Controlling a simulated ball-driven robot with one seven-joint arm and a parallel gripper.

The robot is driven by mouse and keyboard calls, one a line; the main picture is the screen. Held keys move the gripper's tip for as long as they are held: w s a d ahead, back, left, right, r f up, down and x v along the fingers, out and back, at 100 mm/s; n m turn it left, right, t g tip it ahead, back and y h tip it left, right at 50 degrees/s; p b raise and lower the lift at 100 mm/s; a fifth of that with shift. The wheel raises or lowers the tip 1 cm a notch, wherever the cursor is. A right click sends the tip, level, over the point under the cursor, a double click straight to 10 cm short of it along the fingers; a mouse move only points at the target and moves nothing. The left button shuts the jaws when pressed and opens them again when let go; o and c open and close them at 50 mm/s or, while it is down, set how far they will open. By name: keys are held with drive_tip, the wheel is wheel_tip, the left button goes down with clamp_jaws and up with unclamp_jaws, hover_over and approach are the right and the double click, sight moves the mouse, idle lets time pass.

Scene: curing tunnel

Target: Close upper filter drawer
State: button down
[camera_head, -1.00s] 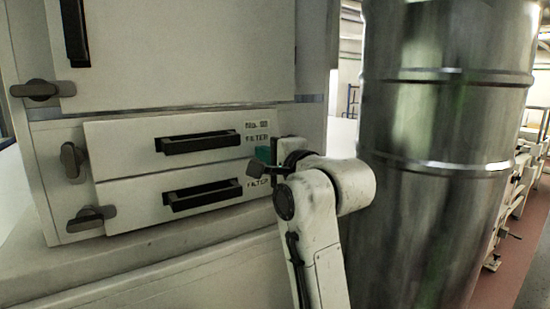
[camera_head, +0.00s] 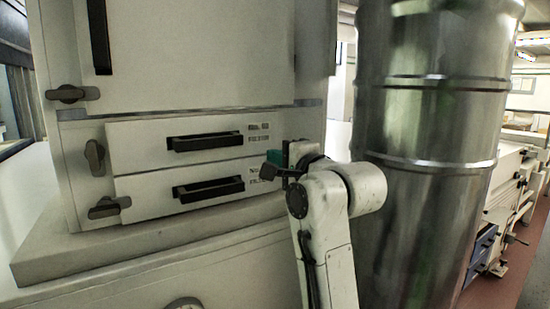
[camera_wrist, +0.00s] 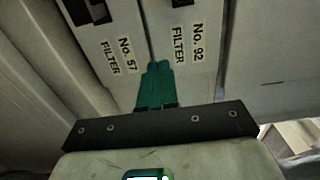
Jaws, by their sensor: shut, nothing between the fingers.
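The upper filter drawer (camera_head: 225,146) is a white front with a black bar handle (camera_head: 205,142), set in a white cabinet. In the wrist view its front (camera_wrist: 195,65) bears the label No. 92 FILTER. The lower filter drawer (camera_head: 150,198) is below it; its label in the wrist view (camera_wrist: 112,60) reads No. 57 FILTER. The upper front seems to stand slightly proud; how far is unclear. My gripper (camera_head: 276,157) is at the drawers' right end. Its green fingers (camera_wrist: 158,66) are shut and empty, their tips near the seam between the fronts; contact cannot be told.
Dark turn latches sit left of the drawers, beside the upper one (camera_head: 94,157) and the lower one (camera_head: 109,207). A large door panel (camera_head: 200,55) is above. A big metal cylinder (camera_head: 425,120) stands close on the right. A reddish floor strip (camera_head: 490,270) runs beyond it.

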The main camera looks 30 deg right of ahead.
drive_tip(key=s+b, duration=0.2)
drive_tip(key=s, duration=0.7)
drive_tip(key=shift+s+b, duration=0.25)
drive_tip(key=shift+b, duration=0.1)
drive_tip(key=s+a+f+n+g, duration=0.1)
drive_tip(key=s+f+n+g, duration=0.15)
drive_tip(key=f, duration=0.85)
drive_tip(key=s+f+n+g+b, duration=0.1)
drive_tip(key=s+f+n+g, duration=0.15)
drive_tip(key=f, duration=0.85)
drive_tip(key=s+a+f+n+g, duration=0.1)
drive_tip(key=f+n+g, duration=0.2)
drive_tip(key=f, duration=0.8)
drive_tip(key=s+a+f+n+g+b, duration=0.1)
drive_tip(key=s+f+n+g, duration=0.8)
drive_tip(key=s+f, duration=1.5)
drive_tip(key=s+a, duration=0.1)
drive_tip(key=s, duration=0.1)
drive_tip(key=shift+s+f, duration=0.3)
drive_tip(key=shift+s, duration=0.1)
